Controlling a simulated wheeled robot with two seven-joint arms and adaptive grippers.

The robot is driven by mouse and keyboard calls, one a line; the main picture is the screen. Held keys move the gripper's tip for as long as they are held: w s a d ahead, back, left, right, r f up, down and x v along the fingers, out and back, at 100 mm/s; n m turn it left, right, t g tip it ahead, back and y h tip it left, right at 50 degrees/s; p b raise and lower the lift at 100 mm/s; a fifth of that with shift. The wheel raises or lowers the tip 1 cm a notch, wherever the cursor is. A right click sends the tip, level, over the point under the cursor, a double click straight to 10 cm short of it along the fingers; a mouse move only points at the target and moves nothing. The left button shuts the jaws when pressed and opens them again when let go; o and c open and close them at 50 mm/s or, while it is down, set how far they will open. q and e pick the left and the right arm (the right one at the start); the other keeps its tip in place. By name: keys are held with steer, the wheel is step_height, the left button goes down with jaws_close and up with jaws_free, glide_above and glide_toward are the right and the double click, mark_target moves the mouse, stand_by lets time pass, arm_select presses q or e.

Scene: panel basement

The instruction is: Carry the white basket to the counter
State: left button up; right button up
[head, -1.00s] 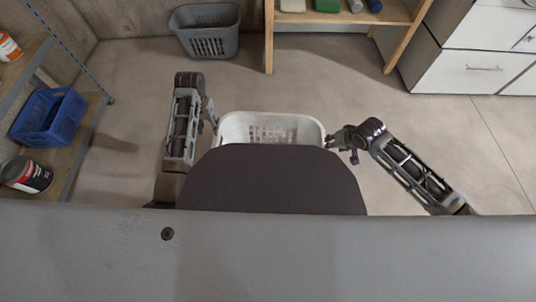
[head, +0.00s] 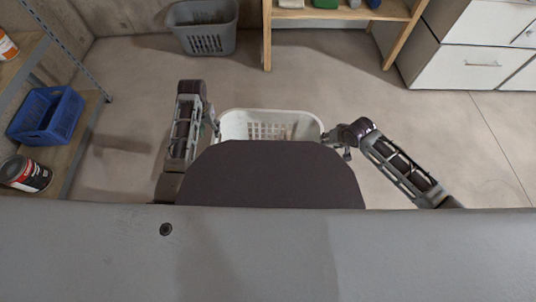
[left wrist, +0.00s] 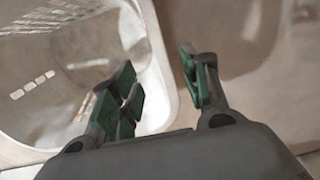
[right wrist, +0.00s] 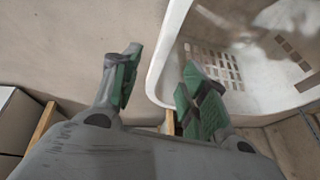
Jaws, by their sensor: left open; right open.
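The white basket (head: 268,118) is upright in front of my body in the head view, its near part hidden behind my dark body. My left gripper (head: 214,122) is at the basket's left side. In the left wrist view the open left gripper (left wrist: 160,92) has the basket's wall (left wrist: 150,50) between its fingers, with a gap to the outer finger. My right gripper (head: 343,143) is at the basket's right side. In the right wrist view the open right gripper (right wrist: 158,90) has the basket rim (right wrist: 163,62) between its fingers, apart from the outer finger.
A grey basket (head: 204,38) stands on the floor at the back. A wooden shelf (head: 300,14) is at the back and white drawer cabinets (head: 462,66) at the back right. A left shelf holds a blue crate (head: 46,116) and a can (head: 25,173). Floor between is clear.

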mark_target(214, 139)
arm_select(q)
steer(key=shift+f, duration=4.8)
arm_select(e)
steer(key=shift+x, duration=4.75)
arm_select(q)
jaws_close()
arm_select(e)
jaws_close()
